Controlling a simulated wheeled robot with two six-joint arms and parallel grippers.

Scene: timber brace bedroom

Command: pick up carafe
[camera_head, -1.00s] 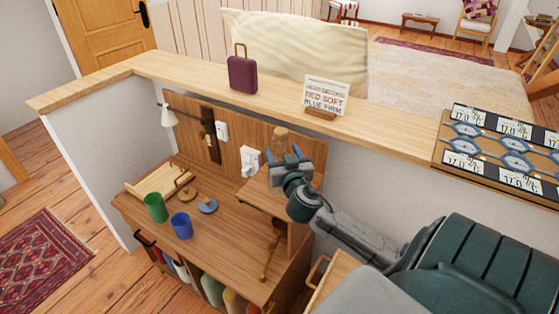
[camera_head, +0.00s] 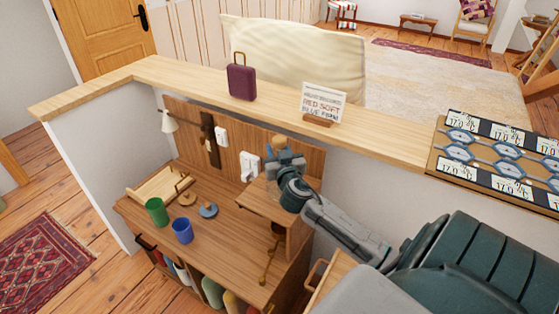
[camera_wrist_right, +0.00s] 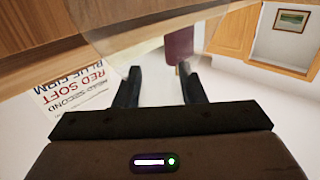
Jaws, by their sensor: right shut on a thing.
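The carafe (camera_head: 279,142) stands on the small raised wooden shelf at the right end of the desk. Only its brownish top shows in the head view; the rest is hidden behind my right gripper (camera_head: 284,160). In the right wrist view a clear glass body, the carafe (camera_wrist_right: 150,22), spreads across the top, and my right gripper's fingers (camera_wrist_right: 159,68) reach to its near end. The right gripper is shut on the carafe. My left gripper is not in view.
A wooden ledge (camera_head: 200,82) above the desk carries a purple case (camera_head: 241,82) and a sign (camera_head: 323,102). A green cup (camera_head: 156,211) and a blue cup (camera_head: 182,230) stand at the desk's left. A white socket (camera_head: 249,165) is on the panel.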

